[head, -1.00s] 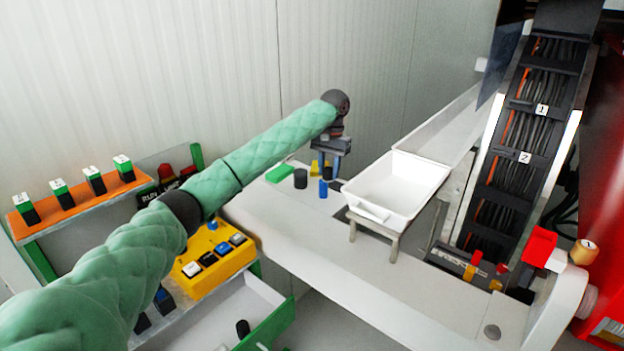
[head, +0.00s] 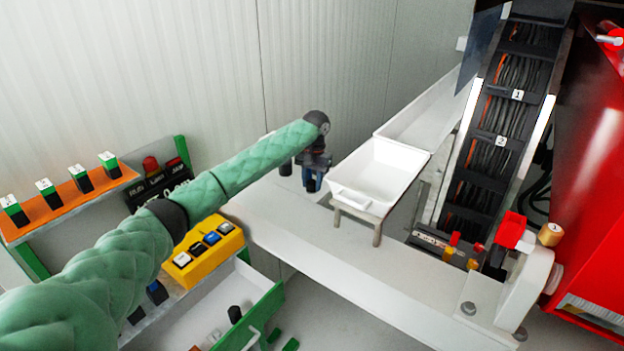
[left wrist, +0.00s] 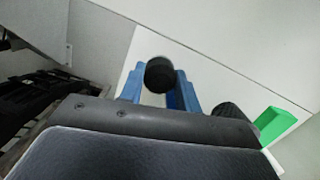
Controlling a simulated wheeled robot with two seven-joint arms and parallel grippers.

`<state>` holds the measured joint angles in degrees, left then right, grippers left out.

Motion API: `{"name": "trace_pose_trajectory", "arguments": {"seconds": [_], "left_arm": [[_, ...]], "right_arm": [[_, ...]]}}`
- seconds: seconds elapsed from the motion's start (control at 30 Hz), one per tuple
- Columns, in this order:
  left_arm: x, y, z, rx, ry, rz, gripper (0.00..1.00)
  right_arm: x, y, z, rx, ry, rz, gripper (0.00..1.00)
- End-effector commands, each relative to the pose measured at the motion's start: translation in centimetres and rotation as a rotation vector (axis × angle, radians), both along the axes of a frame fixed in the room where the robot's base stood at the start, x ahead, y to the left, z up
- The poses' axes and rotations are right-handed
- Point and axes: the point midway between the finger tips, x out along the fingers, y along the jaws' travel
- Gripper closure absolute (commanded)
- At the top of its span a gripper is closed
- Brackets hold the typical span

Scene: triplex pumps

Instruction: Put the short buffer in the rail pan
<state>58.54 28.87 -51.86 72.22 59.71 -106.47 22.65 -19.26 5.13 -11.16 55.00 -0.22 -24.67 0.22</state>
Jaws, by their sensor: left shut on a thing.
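My left gripper (head: 312,182) is low over the white bench, just left of the white rail pan (head: 385,170). In the left wrist view its blue fingers are shut on a short black cylinder (left wrist: 159,75), which looks like the short buffer. Its round end faces the camera. In the head view the held piece is mostly hidden by the gripper. The rail pan is a shallow white tray on a small stand and looks empty. My right gripper is not in view.
Another dark cylinder (head: 286,167) stands on the bench left of the gripper. A green block (left wrist: 277,122) shows beyond it in the left wrist view. A long white trough (head: 425,115) lies behind the pan. A yellow button box (head: 208,250) and open drawer are front left.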

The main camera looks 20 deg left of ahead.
Motion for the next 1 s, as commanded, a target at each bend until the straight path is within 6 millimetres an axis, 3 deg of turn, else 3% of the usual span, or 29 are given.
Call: {"name": "trace_pose_trajectory", "arguments": {"seconds": [0.37, 0.4, 0.5, 0.87, 1.0], "left_arm": [[0.0, -0.1, -0.2, -0.001, 0.000, 0.000, 0.90], [0.0, 0.0, -0.3, 0.000, -0.001, 0.000, 0.59], [0.0, 0.0, -0.3, 0.000, -0.001, 0.000, 0.45], [0.1, 0.0, 0.0, -0.001, -0.001, -0.001, 0.45], [0.3, -0.1, 1.4, -0.002, -0.003, -0.001, 0.45]], "right_arm": [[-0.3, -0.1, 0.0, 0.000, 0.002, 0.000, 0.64], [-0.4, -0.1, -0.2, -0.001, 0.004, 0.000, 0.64], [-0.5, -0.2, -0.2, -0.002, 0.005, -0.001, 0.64], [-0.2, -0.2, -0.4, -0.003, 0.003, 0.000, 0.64], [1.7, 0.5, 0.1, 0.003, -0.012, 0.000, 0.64]]}}
